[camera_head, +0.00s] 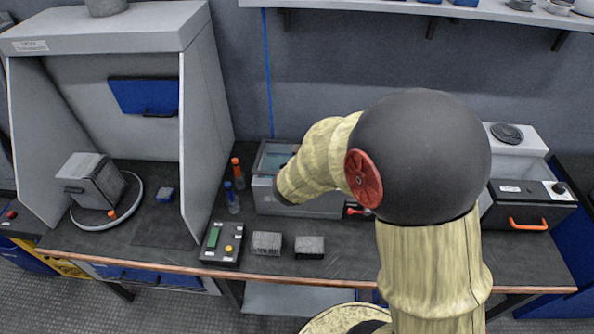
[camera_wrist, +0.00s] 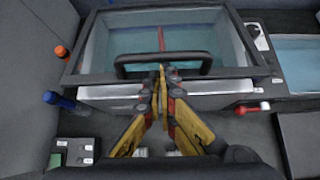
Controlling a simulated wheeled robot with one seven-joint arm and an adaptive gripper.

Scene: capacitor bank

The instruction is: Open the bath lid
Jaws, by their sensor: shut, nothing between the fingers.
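The bath (camera_head: 330,206) is a grey box on the bench, partly hidden behind my arm in the head view. Its lid (camera_head: 262,160) has a dark frame and a clear pane with teal beneath. In the wrist view the lid (camera_wrist: 240,78) spans the upper middle, with a black bar handle (camera_wrist: 128,63) near its front edge. My gripper (camera_wrist: 162,70) is shut and empty, its yellow and dark fingertips overlapping the middle of the handle. I cannot tell whether they touch it. In the head view my gripper is hidden behind my arm.
A red-handled valve (camera_wrist: 252,108) is at the bath's front right. Orange-capped (camera_head: 236,166) and blue-capped bottles (camera_head: 232,200) stand to its left. A control box (camera_head: 222,243) and two small grey blocks (camera_head: 267,243) lie in front. A grey hood (camera_head: 195,120) rises at left.

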